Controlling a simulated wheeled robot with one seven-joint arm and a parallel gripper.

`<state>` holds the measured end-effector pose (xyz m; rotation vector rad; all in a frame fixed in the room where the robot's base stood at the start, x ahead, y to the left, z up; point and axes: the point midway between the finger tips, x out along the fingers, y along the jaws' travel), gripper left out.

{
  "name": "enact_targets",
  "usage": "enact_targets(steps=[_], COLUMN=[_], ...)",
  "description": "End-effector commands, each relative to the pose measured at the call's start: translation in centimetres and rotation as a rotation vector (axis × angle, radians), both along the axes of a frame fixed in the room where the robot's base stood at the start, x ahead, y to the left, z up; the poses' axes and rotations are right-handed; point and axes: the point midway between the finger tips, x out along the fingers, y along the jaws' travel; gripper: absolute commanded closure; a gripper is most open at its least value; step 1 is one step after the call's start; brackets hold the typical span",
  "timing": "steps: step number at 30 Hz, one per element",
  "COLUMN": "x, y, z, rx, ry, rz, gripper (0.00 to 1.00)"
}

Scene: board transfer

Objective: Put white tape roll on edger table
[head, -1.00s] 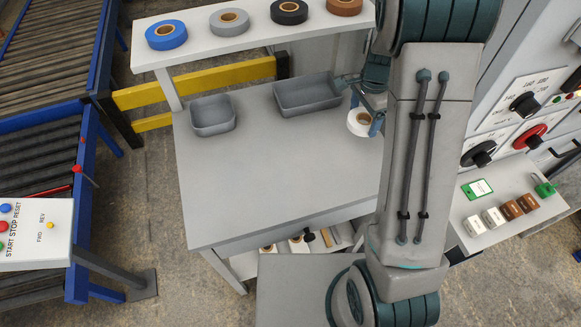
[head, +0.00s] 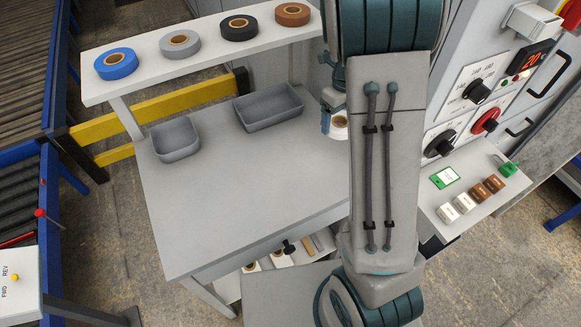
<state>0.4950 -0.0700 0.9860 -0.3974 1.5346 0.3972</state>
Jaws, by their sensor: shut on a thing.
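The white tape roll (head: 339,127) shows at the right side of the grey table, with its brown core visible and its right part hidden behind my arm. My gripper (head: 327,122) is at the left of the roll and is shut on it. Much of the gripper is hidden by my own arm. The grey table (head: 235,200) has a wide bare top. I cannot tell whether the roll touches the table or is held above it.
A shelf (head: 205,55) above the table carries blue (head: 116,63), grey (head: 180,43), black (head: 239,27) and brown (head: 292,14) rolls. Two grey trays (head: 176,140) (head: 269,107) stand at the table's back. A control panel (head: 470,110) is at right, conveyors (head: 25,130) at left.

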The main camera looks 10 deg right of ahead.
Motion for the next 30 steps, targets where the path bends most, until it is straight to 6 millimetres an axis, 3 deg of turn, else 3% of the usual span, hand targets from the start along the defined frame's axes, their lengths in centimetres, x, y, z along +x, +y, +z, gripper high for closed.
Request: enact_targets(steps=[6,12,17,24,30], x=[-3.5,-5.5,-6.1,-6.1,-6.0], y=[4.1,6.5,7.1,7.1,7.1], z=[-2.9,-5.0,-5.9,-9.2,-9.6], rx=[0.002,0.0,0.0,-0.001,0.0], ry=[0.005,0.001,0.001,0.003,0.0], rz=[0.006,0.007,0.003,0.002,0.005], gripper=[0.45,0.45,0.45,0.45,0.45])
